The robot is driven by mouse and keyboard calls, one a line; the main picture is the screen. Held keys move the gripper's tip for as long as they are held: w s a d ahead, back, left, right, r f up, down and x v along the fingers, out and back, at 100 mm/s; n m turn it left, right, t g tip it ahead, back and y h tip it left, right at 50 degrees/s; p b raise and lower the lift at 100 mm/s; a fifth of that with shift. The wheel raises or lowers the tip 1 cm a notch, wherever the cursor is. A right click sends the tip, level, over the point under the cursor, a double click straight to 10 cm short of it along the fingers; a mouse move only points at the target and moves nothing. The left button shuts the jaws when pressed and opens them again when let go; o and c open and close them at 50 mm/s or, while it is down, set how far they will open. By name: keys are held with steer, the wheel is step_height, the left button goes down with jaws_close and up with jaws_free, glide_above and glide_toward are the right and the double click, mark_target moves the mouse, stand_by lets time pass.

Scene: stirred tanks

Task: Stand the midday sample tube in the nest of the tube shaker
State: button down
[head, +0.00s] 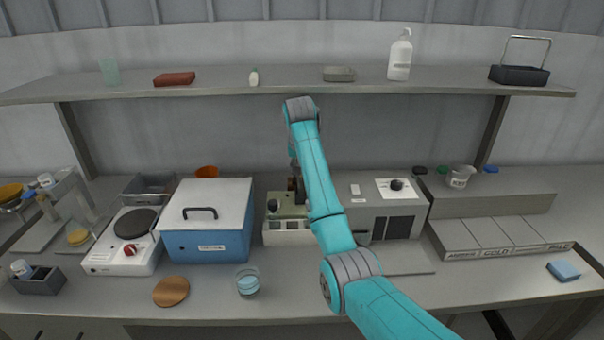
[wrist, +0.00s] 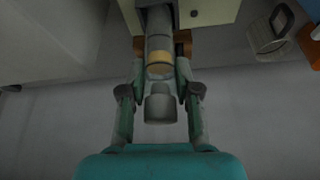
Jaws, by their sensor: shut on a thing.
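My gripper (wrist: 159,88) is shut on the sample tube (wrist: 159,70), a greyish capped tube with a yellow-tan band. The tube's capped end points toward my palm and its far end runs toward the cream tube shaker (wrist: 215,10). In the head view the tube shaker (head: 287,232) is a cream and olive box with a black knob, between the blue box and the grey unit. My gripper is there just behind its top, mostly hidden by my arm. The nest is hidden, so I cannot tell whether the tube is in it.
A blue box with a white lid (head: 207,240) stands left of the shaker, a grey unit with a knob (head: 385,222) right of it. A glass of bluish liquid (head: 248,284) and a round wooden disc (head: 171,291) are in front. A shelf (head: 300,88) spans above.

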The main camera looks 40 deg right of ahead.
steer(key=shift+f, duration=1.05)
steer(key=shift+f, duration=0.15)
steer(key=c, duration=0.8)
jaws_free()
